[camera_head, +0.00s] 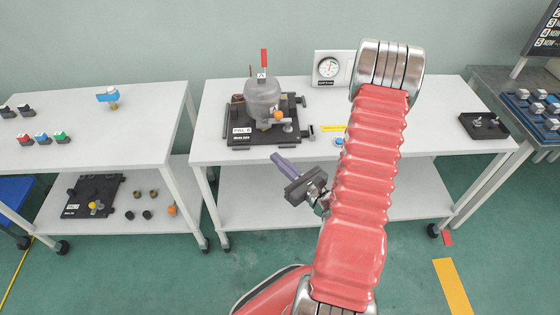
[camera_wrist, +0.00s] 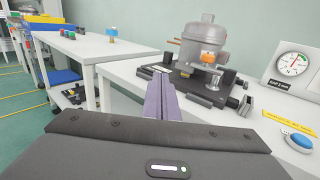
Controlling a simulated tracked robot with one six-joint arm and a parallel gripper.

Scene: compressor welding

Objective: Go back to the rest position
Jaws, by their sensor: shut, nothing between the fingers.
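My gripper (camera_head: 281,161) is in front of the middle table's front edge in the head view, with its purple fingers pointing up and left. In the wrist view the two purple fingers (camera_wrist: 161,98) lie side by side, shut with nothing between them. My red arm hides part of the middle table. The grey compressor (camera_head: 263,97) stands upright on its black fixture plate (camera_head: 240,137) on the middle table, apart from my gripper. It also shows in the wrist view (camera_wrist: 204,47).
A black tray (camera_head: 483,126) sits at the middle table's right end. Green floor lies in front.

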